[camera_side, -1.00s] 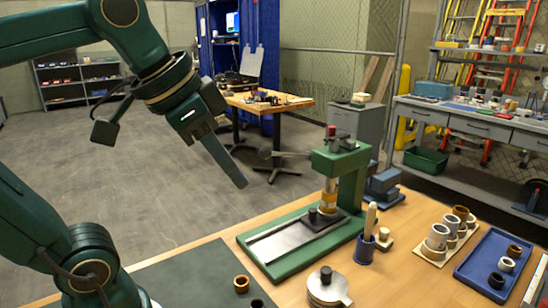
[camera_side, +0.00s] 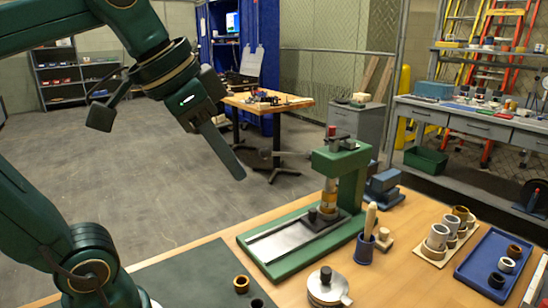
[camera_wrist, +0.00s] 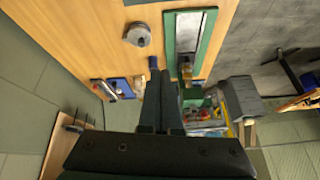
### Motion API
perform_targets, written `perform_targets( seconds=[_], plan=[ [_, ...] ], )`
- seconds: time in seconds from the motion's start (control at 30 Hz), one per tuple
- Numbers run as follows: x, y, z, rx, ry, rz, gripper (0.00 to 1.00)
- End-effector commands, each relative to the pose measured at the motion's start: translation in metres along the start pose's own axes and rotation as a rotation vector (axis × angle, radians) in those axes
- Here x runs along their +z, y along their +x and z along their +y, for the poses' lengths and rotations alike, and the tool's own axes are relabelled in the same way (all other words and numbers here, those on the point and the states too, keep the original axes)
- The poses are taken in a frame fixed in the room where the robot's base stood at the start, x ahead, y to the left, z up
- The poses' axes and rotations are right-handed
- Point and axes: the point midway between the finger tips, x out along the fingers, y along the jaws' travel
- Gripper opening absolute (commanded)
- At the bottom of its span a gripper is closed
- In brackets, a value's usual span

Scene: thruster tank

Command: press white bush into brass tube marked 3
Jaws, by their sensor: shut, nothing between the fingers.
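A white bush (camera_side: 507,264) lies in the blue tray (camera_side: 467,270) at the right, between a brown bush (camera_side: 515,251) and a black one (camera_side: 497,281). A green press (camera_side: 340,165) stands mid-table; a brass-coloured cylinder (camera_side: 329,200) sits under its ram. I cannot tell whether a bush is in it. A brown tube (camera_side: 461,213) stands with paler tubes on a board. No number is readable. My gripper (camera_side: 240,176) is shut and empty, high above the table, left of the press. Its fingers (camera_wrist: 160,78) also show in the wrist view.
A blue cup with a pale stick (camera_side: 364,247) stands right of the press. A round metal-lidded pot (camera_side: 327,287) is at the front. A brass ring (camera_side: 241,284) and a dark ring (camera_side: 257,303) lie on the dark mat (camera_side: 190,275). Air around my gripper is clear.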

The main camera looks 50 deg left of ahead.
Motion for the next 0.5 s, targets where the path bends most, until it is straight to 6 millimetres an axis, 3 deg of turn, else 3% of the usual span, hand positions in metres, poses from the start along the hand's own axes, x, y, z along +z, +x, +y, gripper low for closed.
perform_targets(
  seconds=[0.2, 0.5],
  plan=[
    [-0.047, -0.033, -0.026, -0.026, 0.031, 0.016, 0.0],
    [-0.093, -0.056, -0.072, -0.079, 0.046, 0.027, 0.0]
  ],
)
